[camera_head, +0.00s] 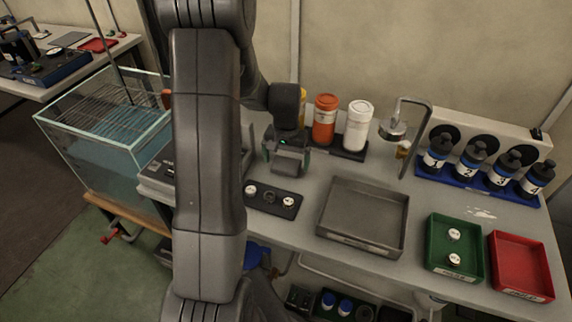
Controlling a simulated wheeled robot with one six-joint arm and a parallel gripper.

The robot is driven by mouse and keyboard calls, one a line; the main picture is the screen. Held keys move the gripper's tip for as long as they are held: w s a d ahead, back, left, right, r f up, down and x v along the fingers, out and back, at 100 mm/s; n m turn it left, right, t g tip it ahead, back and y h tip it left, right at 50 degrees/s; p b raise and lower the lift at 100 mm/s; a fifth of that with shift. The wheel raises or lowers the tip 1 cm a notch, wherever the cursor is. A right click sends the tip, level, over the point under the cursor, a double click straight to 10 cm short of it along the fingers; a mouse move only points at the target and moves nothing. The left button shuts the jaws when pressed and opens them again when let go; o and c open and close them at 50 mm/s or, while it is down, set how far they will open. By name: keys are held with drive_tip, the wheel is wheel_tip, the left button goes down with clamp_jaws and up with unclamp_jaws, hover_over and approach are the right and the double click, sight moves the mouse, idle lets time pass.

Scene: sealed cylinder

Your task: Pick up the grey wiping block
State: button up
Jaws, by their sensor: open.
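My gripper (286,164) is over the back middle of the bench, pointing down, to the left of the bottle row. Its jaws are open. A grey shape shows at the jaws, but I cannot tell whether it is the wiping block or part of my gripper. I cannot make out the grey wiping block with certainty anywhere else. My arm hides part of the bench at the left.
Near my gripper are a dark holder (286,206) with round pieces, an orange bottle (325,121), a white bottle (358,127) and a grey tray (335,238). Green (437,257) and red (521,262) trays, numbered bottles (470,160) and a whitish spill (481,212) lie right.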

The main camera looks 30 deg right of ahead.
sight(286, 163)
drive_tip(key=shift+f, duration=0.3)
drive_tip(key=c, duration=1)
drive_tip(key=shift+r, duration=0.15)
wheel_tip(286, 163, up, 10)
drive_tip(key=shift+f, duration=0.1)
drive_tip(key=shift+o, duration=0.9)
drive_tip(key=shift+c, duration=0.5)
